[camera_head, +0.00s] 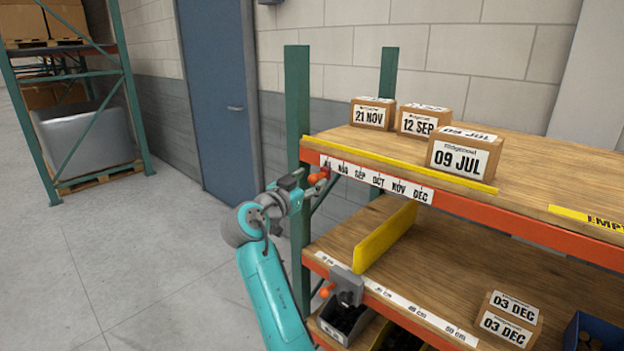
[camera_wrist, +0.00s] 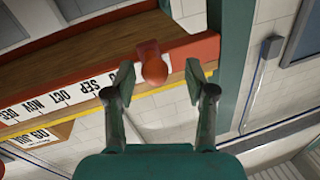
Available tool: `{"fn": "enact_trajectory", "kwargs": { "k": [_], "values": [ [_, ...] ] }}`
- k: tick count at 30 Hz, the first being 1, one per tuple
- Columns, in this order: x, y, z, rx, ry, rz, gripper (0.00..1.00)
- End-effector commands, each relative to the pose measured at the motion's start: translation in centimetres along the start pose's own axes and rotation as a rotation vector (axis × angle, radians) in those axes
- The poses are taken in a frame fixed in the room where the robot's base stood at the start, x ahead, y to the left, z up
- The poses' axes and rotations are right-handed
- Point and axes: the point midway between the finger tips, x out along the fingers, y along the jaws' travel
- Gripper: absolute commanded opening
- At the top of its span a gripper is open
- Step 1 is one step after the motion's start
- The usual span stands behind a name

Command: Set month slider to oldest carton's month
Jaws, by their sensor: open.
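The month strip (camera_head: 375,179) runs along the upper shelf's front edge; its leftmost label is partly covered, and AUG to DEC read to the right. A month slider with an orange knob (camera_wrist: 155,72) sits at the strip's left end. My gripper (camera_wrist: 158,76) is open, with one finger on each side of the knob; contact cannot be told. In the head view my gripper (camera_head: 306,181) is at that end. Cartons on the upper shelf read 21 NOV (camera_head: 372,114), 12 SEP (camera_head: 419,121) and 09 JUL (camera_head: 459,161). A lower-shelf carton (camera_head: 511,318) reads 03 DEC.
A green post (camera_head: 297,110) stands close to my gripper. The lower shelf has a yellow divider (camera_head: 385,237), a centimetre scale (camera_head: 417,313) and a grey slider (camera_head: 347,285) with an orange knob. Bins sit below. The floor at left is clear.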

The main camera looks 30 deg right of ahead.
Motion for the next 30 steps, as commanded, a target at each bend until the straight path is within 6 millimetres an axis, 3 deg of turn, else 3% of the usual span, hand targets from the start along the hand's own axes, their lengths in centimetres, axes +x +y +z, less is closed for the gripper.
{"fn": "enact_trajectory", "kwargs": {
  "k": [9, 15, 30],
  "values": [
    [-6.4, -0.1, 0.1, -0.001, -0.001, -0.005, 0.55],
    [-9.0, -0.1, 0.1, 0.0, -0.001, -0.003, 0.55],
    [-10.0, -0.1, 0.1, 0.0, -0.001, -0.002, 0.55]
  ]
}}
